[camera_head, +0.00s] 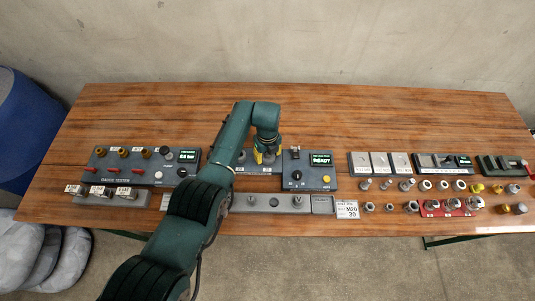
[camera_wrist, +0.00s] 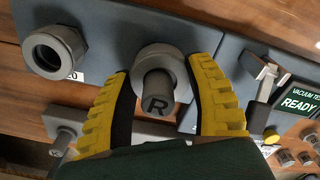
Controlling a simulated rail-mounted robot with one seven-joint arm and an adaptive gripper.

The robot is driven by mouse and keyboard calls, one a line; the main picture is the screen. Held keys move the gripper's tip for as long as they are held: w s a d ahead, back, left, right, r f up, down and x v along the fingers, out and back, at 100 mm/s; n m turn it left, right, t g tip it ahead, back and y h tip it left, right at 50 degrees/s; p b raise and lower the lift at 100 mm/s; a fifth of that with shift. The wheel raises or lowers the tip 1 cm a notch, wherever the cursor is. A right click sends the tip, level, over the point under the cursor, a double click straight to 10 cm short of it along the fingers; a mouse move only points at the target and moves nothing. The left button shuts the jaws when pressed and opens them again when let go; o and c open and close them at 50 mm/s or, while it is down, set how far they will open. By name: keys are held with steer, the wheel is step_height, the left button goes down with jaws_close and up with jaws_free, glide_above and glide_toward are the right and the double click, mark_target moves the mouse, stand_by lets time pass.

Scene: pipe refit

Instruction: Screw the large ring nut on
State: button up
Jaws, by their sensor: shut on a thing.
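My gripper (camera_head: 264,155) is over the grey panel in the middle of the table, its yellow fingers pointing down. In the wrist view my gripper (camera_wrist: 158,100) has a finger on each side of a wide grey ring nut (camera_wrist: 154,53) and is shut on it. A round grey stub (camera_wrist: 158,104) marked "R" stands out through the ring's middle, between the fingers. The ring lies at the face of the grey panel (camera_wrist: 225,57); whether its thread is engaged cannot be seen. In the head view the fingers largely hide the ring.
A grey hex fitting with an open bore (camera_wrist: 52,52) is left of the ring, above a label ending in "20". The vacuum tester (camera_head: 310,171), reading READY, stands close right, with a lever. The gauge tester (camera_head: 145,166) is left. Loose fittings (camera_head: 410,207) crowd the table's right.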

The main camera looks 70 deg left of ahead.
steer(key=shift+o, duration=0.2)
steer(key=m, duration=0.6)
steer(key=shift+s+d+f, duration=0.1)
steer(key=o, duration=1.3)
steer(key=shift+o, duration=0.3)
steer(key=shift+o, duration=0.6)
step_height(320, 180, up, 6)
steer(key=p, duration=0.5)
steer(key=shift+p, duration=0.35)
